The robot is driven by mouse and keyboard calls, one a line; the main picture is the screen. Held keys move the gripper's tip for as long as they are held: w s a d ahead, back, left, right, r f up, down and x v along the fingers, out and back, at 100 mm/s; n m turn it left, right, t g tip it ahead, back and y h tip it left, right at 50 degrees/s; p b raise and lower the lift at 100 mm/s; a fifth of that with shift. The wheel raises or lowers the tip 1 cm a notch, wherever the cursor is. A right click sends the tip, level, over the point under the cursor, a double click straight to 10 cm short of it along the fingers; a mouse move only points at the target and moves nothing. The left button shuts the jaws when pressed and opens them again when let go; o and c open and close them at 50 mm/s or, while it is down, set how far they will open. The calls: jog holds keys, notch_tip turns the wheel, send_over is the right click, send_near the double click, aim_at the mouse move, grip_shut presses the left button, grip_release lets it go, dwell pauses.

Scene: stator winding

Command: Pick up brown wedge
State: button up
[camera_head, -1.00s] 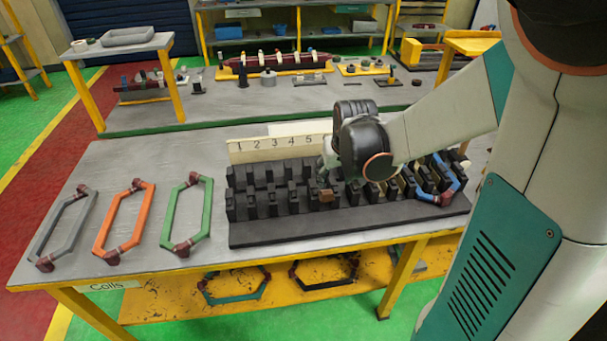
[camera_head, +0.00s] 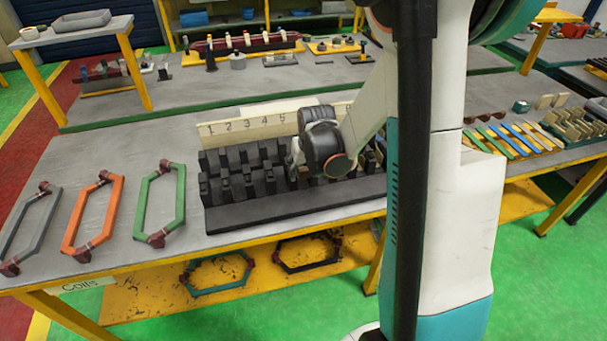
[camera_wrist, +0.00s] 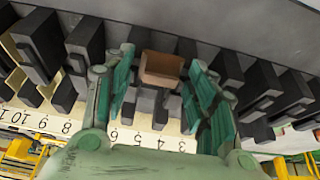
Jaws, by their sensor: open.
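A brown wedge (camera_wrist: 162,68) shows in the wrist view as a small open-faced block between black stator teeth. A small brown patch at the black stator rack (camera_head: 300,215) in the head view appears to be the same wedge (camera_head: 303,172). My gripper (camera_wrist: 161,76) is open, with its green fingers on either side of the wedge. A gap seems to show on each side; I cannot tell whether a finger touches it. In the head view my wrist hides most of the fingers.
A numbered board (camera_head: 250,126) stands behind the rack. Grey, orange (camera_head: 92,212) and green (camera_head: 160,203) coils lie on the table at left. Coloured strips (camera_head: 510,138) and several small brown pieces (camera_head: 484,114) lie at right. My arm hides the rack's right end.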

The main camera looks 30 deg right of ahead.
aim_at(305, 169)
jog(key=shift+c, duration=0.3)
jog(key=c, duration=0.8)
jog(key=shift+c, duration=0.2)
notch_tip(305, 169, up, 20)
jog(key=p, duration=0.5)
